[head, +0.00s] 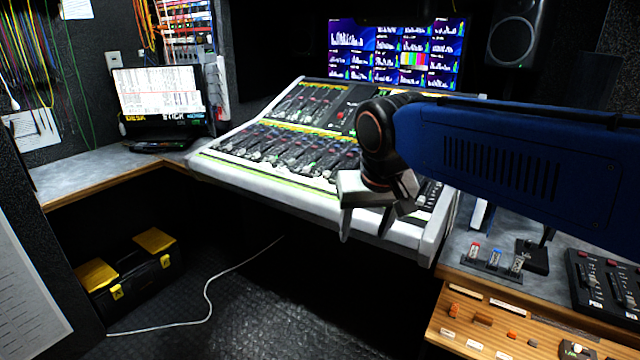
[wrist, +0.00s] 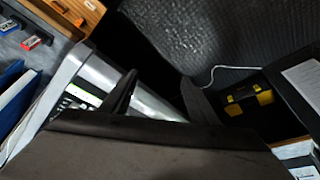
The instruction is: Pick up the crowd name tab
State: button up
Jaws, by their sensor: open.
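Several small white tabs lie in an open wooden drawer (head: 436,325) at the lower right of the head view. One white tab (head: 475,345) is near its front edge, and a longer white strip (head: 508,308) is near its back. Their lettering is too small to read, so I cannot tell which is the crowd name tab. My gripper (head: 366,225) is open and empty over the front edge of the mixing desk (head: 290,195), left of and above the drawer. In the wrist view, my two dark fingers (wrist: 157,92) stand apart with nothing between them.
A black button panel (head: 605,285) is at the right. A black and yellow toolbox (head: 130,270) and a white cable (head: 208,300) are on the floor. The floor's middle is otherwise clear.

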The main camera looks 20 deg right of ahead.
jog(key=w+a+r+m+h, duration=0.1)
jog(key=w+r+m, duration=0.2)
jog(key=w+r, duration=0.65)
jog(key=m+g+h, duration=0.1)
jog(key=m+h, duration=0.1)
jog(key=m, duration=0.3)
send_near(319, 181)
jog(key=x, duration=0.7)
jog(key=shift+w+d+f, duration=0.15)
jog(key=shift+f, duration=0.15)
jog(key=c, duration=1.1)
